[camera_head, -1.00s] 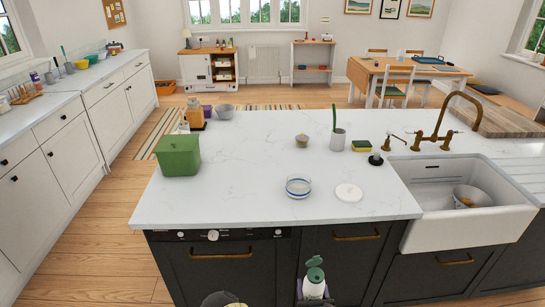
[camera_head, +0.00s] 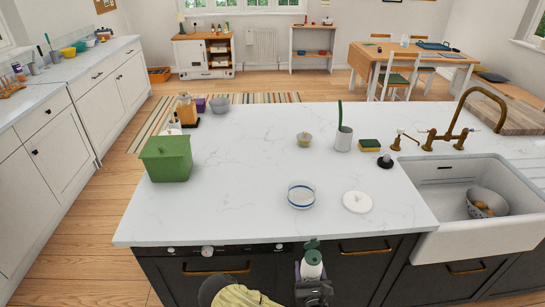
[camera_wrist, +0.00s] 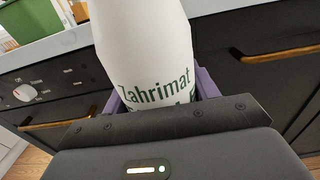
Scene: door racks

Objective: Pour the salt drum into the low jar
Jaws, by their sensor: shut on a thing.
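The salt drum is a white container with a green top and green lettering (camera_head: 312,264). It is held in my gripper (camera_head: 313,285), in front of the island's dark cabinet front and below the worktop edge. In the wrist view the drum (camera_wrist: 145,50) fills the middle, with purple jaw pads on both sides; its top is out of frame. My gripper (camera_wrist: 160,100) is shut on it. The low jar (camera_head: 301,195) is clear glass with blue bands, open, near the front of the white worktop, beyond the drum. A white round lid (camera_head: 357,202) lies to its right.
A green lidded bin (camera_head: 167,158) stands on the worktop's left. A white cup (camera_head: 343,138), a small lidded pot (camera_head: 304,140), a sponge (camera_head: 370,145) and a black stopper (camera_head: 385,161) stand behind the jar. A sink (camera_head: 470,198) is at right.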

